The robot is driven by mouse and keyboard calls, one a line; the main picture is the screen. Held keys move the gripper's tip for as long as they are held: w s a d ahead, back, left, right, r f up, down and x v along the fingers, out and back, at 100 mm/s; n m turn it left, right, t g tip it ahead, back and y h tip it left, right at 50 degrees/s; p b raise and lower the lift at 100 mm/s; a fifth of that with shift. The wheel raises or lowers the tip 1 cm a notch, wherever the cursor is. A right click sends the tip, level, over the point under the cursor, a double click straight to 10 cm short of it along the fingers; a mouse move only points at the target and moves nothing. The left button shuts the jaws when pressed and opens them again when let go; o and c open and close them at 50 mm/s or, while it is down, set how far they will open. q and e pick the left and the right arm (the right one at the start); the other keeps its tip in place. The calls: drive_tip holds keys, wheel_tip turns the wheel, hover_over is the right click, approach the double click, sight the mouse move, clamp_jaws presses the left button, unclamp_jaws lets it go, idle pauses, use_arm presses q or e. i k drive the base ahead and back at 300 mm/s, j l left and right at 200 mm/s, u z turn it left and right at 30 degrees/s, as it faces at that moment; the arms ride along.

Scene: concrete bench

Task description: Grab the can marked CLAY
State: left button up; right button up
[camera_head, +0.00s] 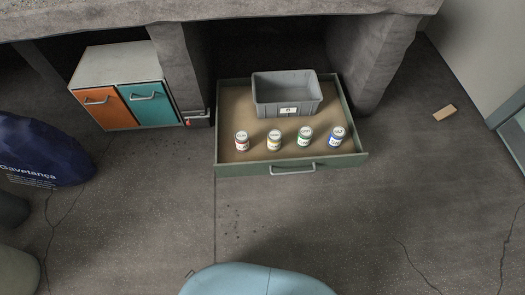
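Several small cans stand upright in a row in an open green drawer (340,161). From left to right they are a can with a red label (241,142), one with a yellow label (274,141), one with a green label (305,138) and one with a blue label (336,137). The cans stand apart from each other. The lettering on them is too small to read, so I cannot tell which one is marked CLAY. Neither of my grippers is in view.
A grey bin (260,97) with a white tag stands behind the cans in the drawer. The drawer has a front handle (292,170). A concrete bench (230,8) overhangs it. A cabinet (118,62) with orange and teal doors is at left. A small tan block (445,113) lies at right.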

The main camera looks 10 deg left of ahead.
sight(242, 136)
drive_tip(key=i+l+u, duration=0.1)
drive_tip(key=i, duration=0.35)
drive_tip(key=i+l+u, duration=0.1)
drive_tip(key=i+l, duration=0.25)
drive_tip(key=i+u, duration=0.15)
drive_tip(key=u, duration=1.3)
